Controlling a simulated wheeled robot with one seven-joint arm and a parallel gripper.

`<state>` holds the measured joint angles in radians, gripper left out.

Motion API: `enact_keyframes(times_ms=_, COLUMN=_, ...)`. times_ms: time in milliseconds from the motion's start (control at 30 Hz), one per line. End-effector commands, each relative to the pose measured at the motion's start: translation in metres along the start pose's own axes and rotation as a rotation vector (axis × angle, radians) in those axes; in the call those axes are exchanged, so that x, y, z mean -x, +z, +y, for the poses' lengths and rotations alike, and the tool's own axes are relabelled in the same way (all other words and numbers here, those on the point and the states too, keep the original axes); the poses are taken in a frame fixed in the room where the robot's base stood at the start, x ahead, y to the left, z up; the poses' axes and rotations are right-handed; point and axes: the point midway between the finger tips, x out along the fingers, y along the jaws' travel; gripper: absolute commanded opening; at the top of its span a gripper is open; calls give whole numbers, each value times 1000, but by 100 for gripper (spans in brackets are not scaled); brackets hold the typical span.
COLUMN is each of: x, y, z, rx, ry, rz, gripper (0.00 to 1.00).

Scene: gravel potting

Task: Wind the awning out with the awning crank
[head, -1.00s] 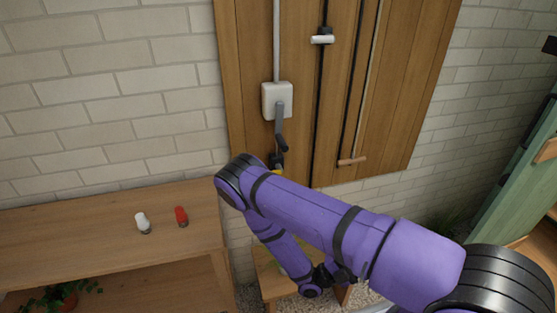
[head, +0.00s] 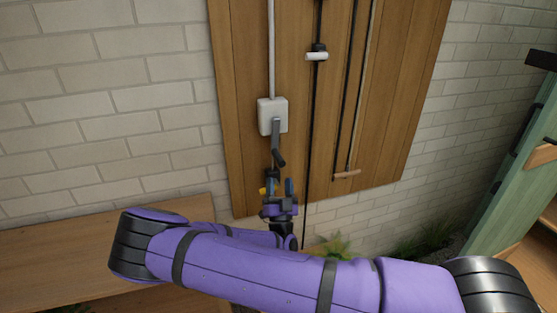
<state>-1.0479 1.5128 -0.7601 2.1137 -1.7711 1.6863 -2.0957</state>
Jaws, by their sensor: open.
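The awning crank is on the wooden wall panel: a white box (head: 265,116) at the foot of a pale vertical rod, with a grey crank arm (head: 276,132) hanging down to a dark grip (head: 279,158). My gripper (head: 279,184) is open, its fingers pointing up at the wall just below the dark grip. In the picture the fingertips lie close under the grip; I cannot tell the gap in depth. The awning is out of view.
Right of the crank hang a dark cord with a white handle (head: 317,57) and a thin rod with a wooden handle (head: 347,174). A wooden shelf (head: 60,255) stands at left, partly behind my arm. A green frame (head: 510,170) stands at right.

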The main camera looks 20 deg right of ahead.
Motion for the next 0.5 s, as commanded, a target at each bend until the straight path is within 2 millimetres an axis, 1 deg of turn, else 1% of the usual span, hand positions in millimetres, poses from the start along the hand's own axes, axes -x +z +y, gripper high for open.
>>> enact_keyframes(times_ms=100, x=-23, y=-1, z=1, rx=0, ry=3, rz=5, gripper=52)
enact_keyframes(times_ms=300, x=-56, y=-1, z=1, rx=0, ry=4, rz=3, gripper=52)
enact_keyframes(times_ms=400, x=-68, y=0, z=1, rx=-1, ry=2, rz=3, gripper=52)
enact_keyframes(times_ms=500, x=-76, y=0, z=1, rx=0, ry=2, rz=2, gripper=52)
